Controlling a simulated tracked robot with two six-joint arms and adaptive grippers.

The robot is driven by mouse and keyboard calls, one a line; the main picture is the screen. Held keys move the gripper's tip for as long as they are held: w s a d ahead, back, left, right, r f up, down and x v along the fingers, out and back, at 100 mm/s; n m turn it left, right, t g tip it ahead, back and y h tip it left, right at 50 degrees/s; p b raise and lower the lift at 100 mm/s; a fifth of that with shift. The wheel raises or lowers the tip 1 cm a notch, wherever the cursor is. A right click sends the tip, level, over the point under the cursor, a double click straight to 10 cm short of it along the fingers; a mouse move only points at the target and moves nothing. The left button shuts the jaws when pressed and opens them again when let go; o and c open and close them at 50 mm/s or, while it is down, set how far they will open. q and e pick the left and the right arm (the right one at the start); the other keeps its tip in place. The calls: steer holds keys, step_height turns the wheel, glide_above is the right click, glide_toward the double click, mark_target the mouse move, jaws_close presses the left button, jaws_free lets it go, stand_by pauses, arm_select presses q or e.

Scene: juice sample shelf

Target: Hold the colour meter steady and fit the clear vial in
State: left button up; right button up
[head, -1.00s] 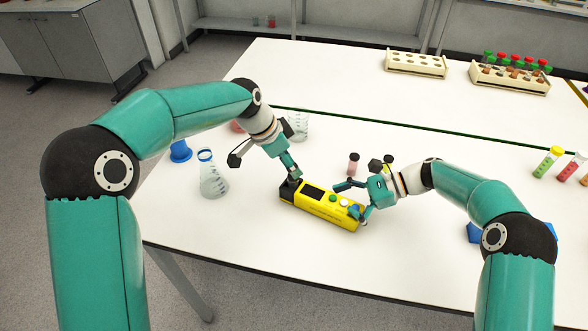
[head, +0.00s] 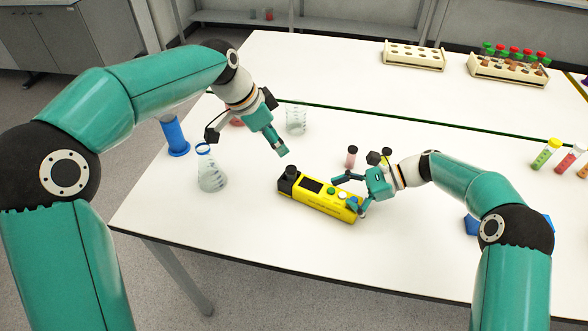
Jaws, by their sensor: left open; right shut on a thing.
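The yellow colour meter (head: 319,197) lies on the white table, with a dark screen and green and white buttons on its top. A short black round piece (head: 290,172) stands up at its left end; I cannot tell whether this is a vial's cap or part of the meter. I cannot make out a clear vial. My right gripper (head: 352,192) is shut on the meter's right end. My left gripper (head: 283,151) is open and empty, above and apart from the meter's left end.
A small capped pink vial (head: 351,157) stands behind the meter. A flask (head: 211,175), a blue cylinder (head: 174,136) and a clear beaker (head: 296,119) stand to the left. Two racks (head: 414,57) (head: 508,70) are at the back. Capped tubes (head: 546,153) are at the right.

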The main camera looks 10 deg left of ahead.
steer(key=o, duration=0.6)
steer(key=f, duration=0.3)
steer(key=shift+s+d+h, duration=0.15)
steer(key=shift+s+h, duration=0.15)
steer(key=shift+s, duration=0.1)
steer(key=shift+o, duration=0.2)
steer(key=a+r+v, duration=0.1)
steer(key=v, duration=1.2)
steer(key=shift+w+r, duration=0.35)
steer(key=shift+r, duration=0.05)
